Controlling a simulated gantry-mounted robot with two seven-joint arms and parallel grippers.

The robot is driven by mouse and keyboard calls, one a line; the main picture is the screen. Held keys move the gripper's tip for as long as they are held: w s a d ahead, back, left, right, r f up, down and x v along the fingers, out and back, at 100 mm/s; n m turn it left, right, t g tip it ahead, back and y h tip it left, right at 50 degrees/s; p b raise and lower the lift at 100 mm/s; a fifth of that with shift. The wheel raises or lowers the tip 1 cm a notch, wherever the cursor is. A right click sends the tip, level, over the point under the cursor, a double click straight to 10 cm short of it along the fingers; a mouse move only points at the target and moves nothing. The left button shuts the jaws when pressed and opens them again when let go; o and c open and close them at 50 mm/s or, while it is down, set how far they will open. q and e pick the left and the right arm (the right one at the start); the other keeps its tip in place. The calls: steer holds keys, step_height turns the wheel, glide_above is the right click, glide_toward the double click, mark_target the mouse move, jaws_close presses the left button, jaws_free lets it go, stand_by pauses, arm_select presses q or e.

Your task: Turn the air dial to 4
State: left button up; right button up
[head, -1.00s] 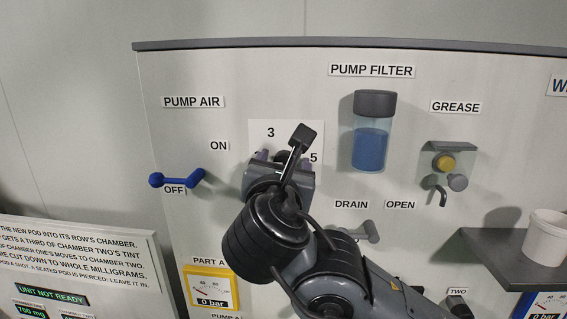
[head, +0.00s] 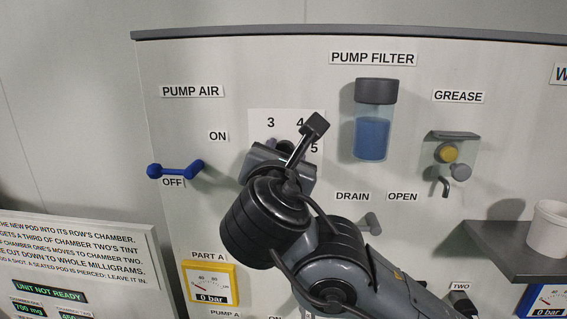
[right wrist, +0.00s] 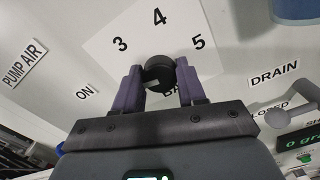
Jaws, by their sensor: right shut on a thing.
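The air dial is a dark round knob (right wrist: 158,72) on a white number plate (head: 286,115) marked 3, 4 and 5. In the head view my right gripper (head: 283,148) is in front of the plate and mostly hides the knob. In the right wrist view the purple fingers of my right gripper (right wrist: 160,84) stand on both sides of the knob, shut on it, below the 4. I cannot make out a pointer mark on the knob. My left gripper is not in view.
A blue pump air lever (head: 176,170) is left of the dial. The pump filter (head: 372,125), a drain handle (head: 372,223) and a grease fitting (head: 447,153) are to the right. A white tub (head: 549,228) stands on a grey shelf (head: 495,250).

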steer(key=m+b, duration=1.5)
steer(key=m, duration=0.6)
steer(key=shift+d+f+m, duration=0.1)
steer(key=shift+m, duration=0.3)
steer(key=o, duration=1)
steer(key=shift+o, duration=0.2)
